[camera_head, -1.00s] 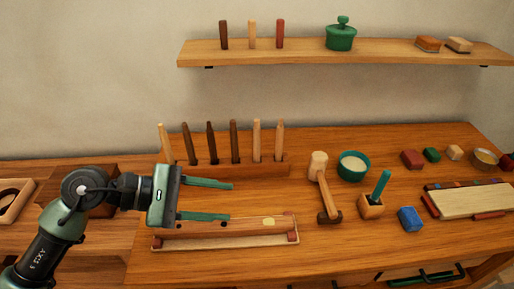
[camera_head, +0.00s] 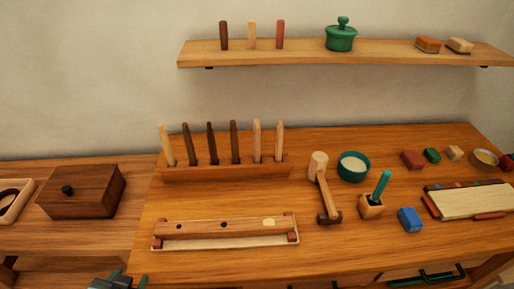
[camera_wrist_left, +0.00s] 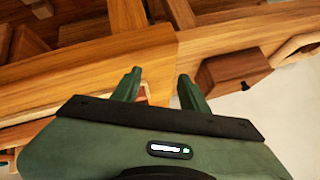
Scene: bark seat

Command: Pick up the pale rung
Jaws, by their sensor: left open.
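Several rungs stand in a wooden rack (camera_head: 220,174) at the back of the bench. Pale ones are at the left end (camera_head: 166,145) and the right end (camera_head: 257,140), (camera_head: 279,142); dark brown ones (camera_head: 211,143) stand between them. Another pale rung (camera_head: 252,35) stands on the wall shelf between a dark and a red one. My left gripper (camera_head: 129,277) is at the bottom left edge, low and in front of the bench, far from the rack. It is open and empty; its green fingers also show in the left wrist view (camera_wrist_left: 158,80). My right gripper is out of view.
A wooden rail with holes (camera_head: 190,229) lies in a pale tray at the bench front. A dark lidded box (camera_head: 85,195) stands at left.

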